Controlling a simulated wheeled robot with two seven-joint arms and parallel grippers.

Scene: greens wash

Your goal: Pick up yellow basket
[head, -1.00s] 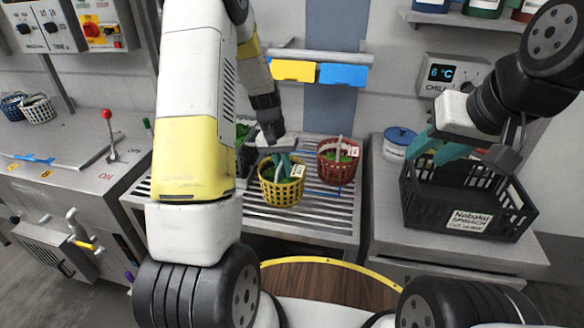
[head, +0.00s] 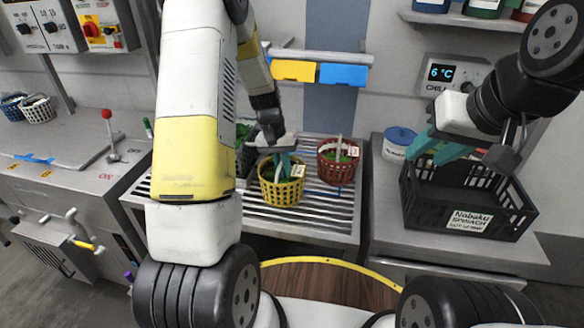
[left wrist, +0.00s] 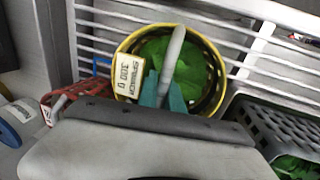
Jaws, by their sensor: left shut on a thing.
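The yellow basket (head: 282,190) stands on the slatted metal rack, with green leaves inside and a pale tag on its rim. It also shows in the left wrist view (left wrist: 212,52), where a light grey handle arches over the leaves. My left gripper (head: 283,170) reaches down into the basket's top. Its teal fingers (left wrist: 162,95) are shut on the handle. My right gripper (head: 440,148) is at the right, above the black crate, with teal fingers showing; their gap is not clear.
A red basket (head: 338,165) stands close right of the yellow one. A dark basket (left wrist: 275,130) with greens is on its other side. The black crate (head: 470,218) stands on the right counter, beside a blue-lidded tub (head: 398,142). The rack (head: 310,225) is bare in front.

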